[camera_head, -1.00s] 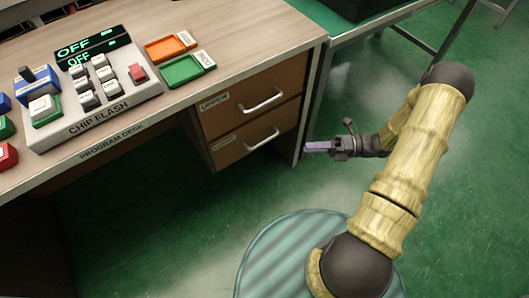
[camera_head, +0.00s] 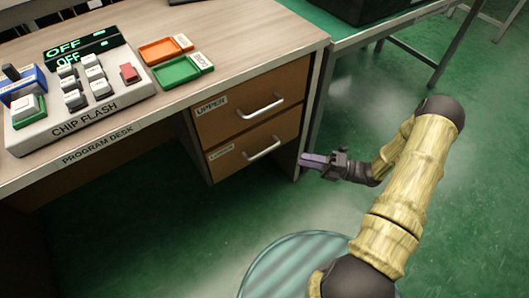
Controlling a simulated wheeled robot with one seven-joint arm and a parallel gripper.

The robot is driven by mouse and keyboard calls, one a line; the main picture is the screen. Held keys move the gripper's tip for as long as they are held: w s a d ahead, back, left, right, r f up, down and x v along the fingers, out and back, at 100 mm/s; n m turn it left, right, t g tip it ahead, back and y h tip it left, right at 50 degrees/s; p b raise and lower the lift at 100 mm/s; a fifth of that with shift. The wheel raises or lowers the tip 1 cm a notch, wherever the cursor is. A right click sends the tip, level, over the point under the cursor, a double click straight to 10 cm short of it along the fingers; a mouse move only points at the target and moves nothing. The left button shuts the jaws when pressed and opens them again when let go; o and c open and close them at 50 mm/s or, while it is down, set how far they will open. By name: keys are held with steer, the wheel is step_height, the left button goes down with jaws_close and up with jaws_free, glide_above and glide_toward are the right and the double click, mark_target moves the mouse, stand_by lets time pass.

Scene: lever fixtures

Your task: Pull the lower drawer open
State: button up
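The lower drawer (camera_head: 235,160) is shut, set in the desk's right-hand pedestal. It has a label at its upper left and a pale bar handle (camera_head: 262,150). The upper drawer (camera_head: 240,104) above it is also shut, with an "UPPER" label and its own bar handle (camera_head: 262,108). My gripper (camera_head: 306,160) is at the right of the pedestal, near its front right edge, with its purple-grey fingers pointing left toward the lower handle. It is apart from that handle. The fingers overlap in this view, so their opening is unclear.
The program desk (camera_head: 250,40) carries a chip flash console (camera_head: 80,85), an orange tray (camera_head: 163,50) and a green tray (camera_head: 178,71). A green-topped table (camera_head: 400,18) with metal legs stands at the right.

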mark_target(265, 150)
steer(key=b+x, duration=0.4)
steer(key=x, duration=1)
steer(key=shift+f+b, duration=0.15)
steer(key=shift+b, duration=0.25)
steer(key=shift+c, duration=0.2)
jaws_close()
